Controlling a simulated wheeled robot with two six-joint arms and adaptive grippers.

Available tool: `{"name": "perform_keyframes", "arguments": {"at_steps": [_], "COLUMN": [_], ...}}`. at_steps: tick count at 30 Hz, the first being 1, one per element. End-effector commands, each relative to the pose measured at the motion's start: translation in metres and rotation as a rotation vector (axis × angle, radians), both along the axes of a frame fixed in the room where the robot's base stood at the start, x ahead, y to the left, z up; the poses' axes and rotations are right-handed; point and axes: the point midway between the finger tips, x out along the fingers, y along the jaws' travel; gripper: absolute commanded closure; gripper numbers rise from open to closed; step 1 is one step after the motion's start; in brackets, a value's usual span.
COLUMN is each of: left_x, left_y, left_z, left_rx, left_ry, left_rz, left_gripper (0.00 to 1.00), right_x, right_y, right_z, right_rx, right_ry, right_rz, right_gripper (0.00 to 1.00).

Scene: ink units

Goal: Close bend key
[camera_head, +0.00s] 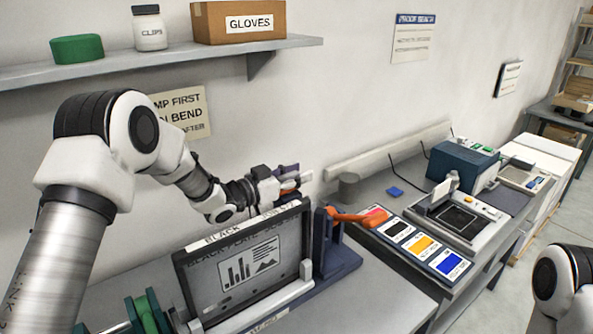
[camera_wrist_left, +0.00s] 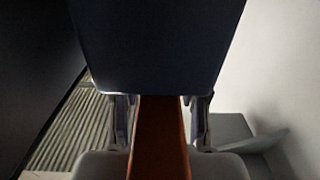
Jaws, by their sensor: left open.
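An orange lever (camera_head: 352,216), which looks like the bend key, sticks out to the right from a dark blue upright post (camera_head: 327,247) at the right end of the black plate station (camera_head: 248,262). My left gripper (camera_head: 297,180) is open behind the top right corner of that station, left of the post. In the left wrist view, an orange-brown bar (camera_wrist_left: 161,140) lies between my open fingers and runs up to a dark block (camera_wrist_left: 158,45). I cannot tell whether the fingers touch it, or whether it belongs to the same lever. My right gripper is not in view.
A colour plate strip (camera_head: 417,243) and a grey device (camera_head: 458,217) lie on the bench to the right. A wall shelf (camera_head: 150,62) is above my left arm. The front right of the near table is clear.

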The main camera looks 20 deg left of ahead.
Motion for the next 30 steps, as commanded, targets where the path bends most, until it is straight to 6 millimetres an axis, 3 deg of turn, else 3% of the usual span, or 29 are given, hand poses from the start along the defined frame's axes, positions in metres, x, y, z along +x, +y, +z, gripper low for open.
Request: {"name": "perform_keyframes", "arguments": {"at_steps": [3, 6, 7, 13, 19, 28, 29, 30], "left_x": [0.000, 0.000, 0.000, 0.000, 0.001, 0.002, 0.002, 0.002], "left_y": [0.000, 0.000, 0.000, 0.000, 0.001, 0.003, 0.003, 0.003], "left_z": [0.000, 0.000, 0.000, -0.001, -0.003, 0.000, 0.000, 0.000], "left_rx": [0.000, -0.001, -0.001, 0.000, 0.000, 0.001, 0.001, 0.001], "left_ry": [0.000, -0.001, -0.001, -0.001, -0.004, -0.002, -0.002, -0.002], "left_rz": [0.000, 0.000, 0.000, 0.005, 0.107, 0.133, 0.133, 0.133], "left_gripper": [0.60, 0.95, 1.00, 1.00, 1.00, 1.00, 0.79, 0.65], "right_x": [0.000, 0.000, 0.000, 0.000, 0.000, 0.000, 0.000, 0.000], "right_y": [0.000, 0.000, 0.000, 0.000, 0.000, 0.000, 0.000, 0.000], "right_z": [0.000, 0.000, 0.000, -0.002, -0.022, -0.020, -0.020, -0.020], "right_rx": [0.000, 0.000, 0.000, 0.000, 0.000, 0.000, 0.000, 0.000], "right_ry": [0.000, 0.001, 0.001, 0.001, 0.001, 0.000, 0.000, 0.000], "right_rz": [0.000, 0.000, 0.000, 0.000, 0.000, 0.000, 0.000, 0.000], "right_gripper": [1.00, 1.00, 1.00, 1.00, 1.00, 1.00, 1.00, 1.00]}}
